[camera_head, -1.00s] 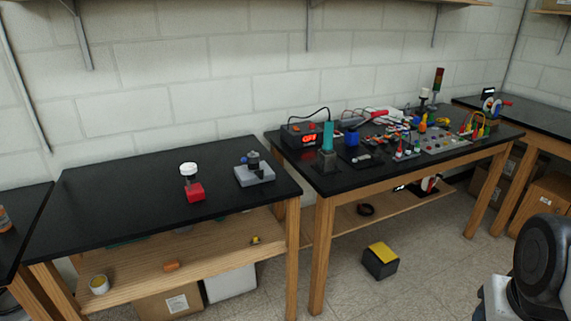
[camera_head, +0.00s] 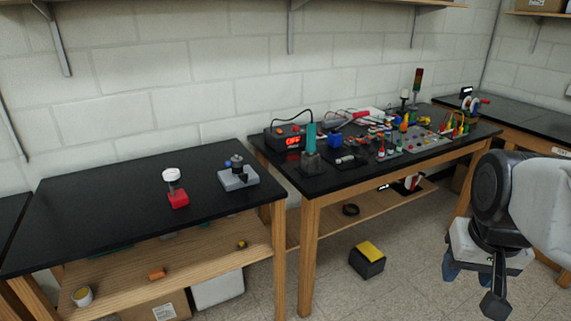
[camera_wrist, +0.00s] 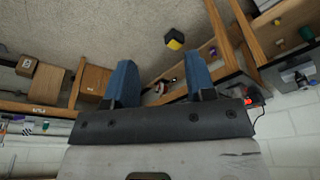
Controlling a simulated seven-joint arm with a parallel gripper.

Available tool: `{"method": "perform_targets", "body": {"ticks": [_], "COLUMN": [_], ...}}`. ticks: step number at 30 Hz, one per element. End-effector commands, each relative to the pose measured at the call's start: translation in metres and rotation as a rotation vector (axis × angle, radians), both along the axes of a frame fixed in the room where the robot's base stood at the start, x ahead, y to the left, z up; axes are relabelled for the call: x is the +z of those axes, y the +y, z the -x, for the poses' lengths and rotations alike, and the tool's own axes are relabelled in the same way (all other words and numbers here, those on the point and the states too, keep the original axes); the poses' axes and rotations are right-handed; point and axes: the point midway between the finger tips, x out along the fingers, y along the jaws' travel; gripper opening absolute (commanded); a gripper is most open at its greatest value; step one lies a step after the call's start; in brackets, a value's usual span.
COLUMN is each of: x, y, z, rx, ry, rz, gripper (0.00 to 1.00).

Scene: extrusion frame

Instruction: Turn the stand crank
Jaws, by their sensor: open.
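A small pale wheel with a red handle (camera_head: 472,104) stands on the far right black table; it looks like the stand crank, but it is small and its fine parts cannot be made out. My gripper shows in the wrist view (camera_wrist: 160,68) with two blue fingers apart and nothing between them. In the head view my arm hangs at the lower right, in front of the tables and well away from the crank. The crank is not clearly seen in the wrist view.
The middle table (camera_head: 345,178) is crowded with wired devices, switches and a signal tower (camera_head: 417,82). The left table (camera_head: 110,205) holds a red-based item (camera_head: 178,199) and a grey block device (camera_head: 238,178). A yellow-topped black box (camera_head: 367,260) lies on the floor.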

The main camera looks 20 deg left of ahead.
Motion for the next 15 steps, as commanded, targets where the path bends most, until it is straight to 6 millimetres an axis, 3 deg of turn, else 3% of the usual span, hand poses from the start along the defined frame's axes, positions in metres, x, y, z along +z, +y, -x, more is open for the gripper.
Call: {"method": "perform_targets", "body": {"ticks": [15], "x": [0.040], "y": [0.056], "z": [-0.117], "rx": [0.096], "ry": [0.037], "rz": [0.001], "gripper": [0.50]}}
